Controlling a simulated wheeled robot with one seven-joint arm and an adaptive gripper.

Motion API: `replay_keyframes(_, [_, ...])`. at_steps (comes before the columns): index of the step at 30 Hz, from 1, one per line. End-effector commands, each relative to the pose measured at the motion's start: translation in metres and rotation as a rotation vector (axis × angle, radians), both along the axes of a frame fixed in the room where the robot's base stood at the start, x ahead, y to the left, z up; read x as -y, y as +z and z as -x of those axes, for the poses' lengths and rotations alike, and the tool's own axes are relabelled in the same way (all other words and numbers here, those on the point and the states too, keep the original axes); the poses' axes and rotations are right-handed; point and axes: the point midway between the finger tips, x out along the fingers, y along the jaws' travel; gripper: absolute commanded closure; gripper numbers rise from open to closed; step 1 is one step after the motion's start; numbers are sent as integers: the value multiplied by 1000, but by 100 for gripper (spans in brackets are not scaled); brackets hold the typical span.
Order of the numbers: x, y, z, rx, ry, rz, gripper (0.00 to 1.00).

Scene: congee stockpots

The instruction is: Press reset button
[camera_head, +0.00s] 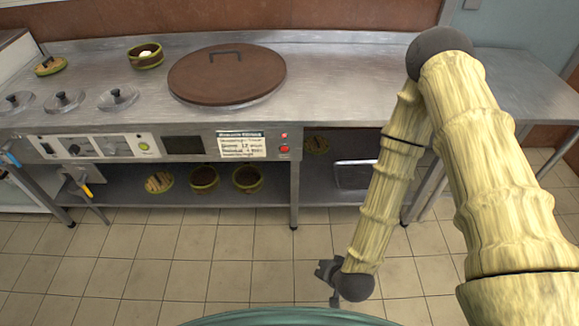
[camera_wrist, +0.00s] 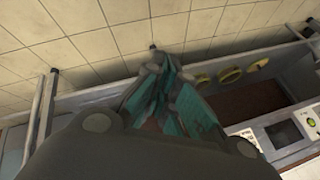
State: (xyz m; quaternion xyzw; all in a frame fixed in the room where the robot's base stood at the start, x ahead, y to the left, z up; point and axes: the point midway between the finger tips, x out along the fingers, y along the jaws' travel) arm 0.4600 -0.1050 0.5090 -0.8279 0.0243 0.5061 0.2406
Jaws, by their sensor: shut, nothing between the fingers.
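A red button (camera_head: 284,149) sits at the right end of the counter's front control panel, with a smaller red light or button (camera_head: 284,135) above it. A green round button or knob (camera_head: 144,145) sits farther left on the panel; it also shows at the right edge of the wrist view (camera_wrist: 310,122). I cannot read which one is labelled reset. My gripper (camera_head: 328,271) hangs low in front of the counter, right of and below the red button, apart from it. In the wrist view its teal-padded fingers (camera_wrist: 166,75) are shut and empty.
The steel counter (camera_head: 340,75) holds a large brown lid (camera_head: 225,78) and several small lidded wells. A label (camera_head: 240,144) and dark screen (camera_head: 184,145) are on the panel. Bowls (camera_head: 247,179) stand on the lower shelf. A counter leg (camera_head: 295,193) is below the red button. The tiled floor in front is clear.

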Motion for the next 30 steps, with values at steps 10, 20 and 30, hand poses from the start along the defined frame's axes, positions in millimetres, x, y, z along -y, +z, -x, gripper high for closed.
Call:
replay_keyframes(10, [-73,9,-122,371,-324,-351,100])
replay_keyframes(20, [-97,66,-202,680,-613,-720,100])
replay_keyframes(30, [-96,105,-227,816,-742,-904,100])
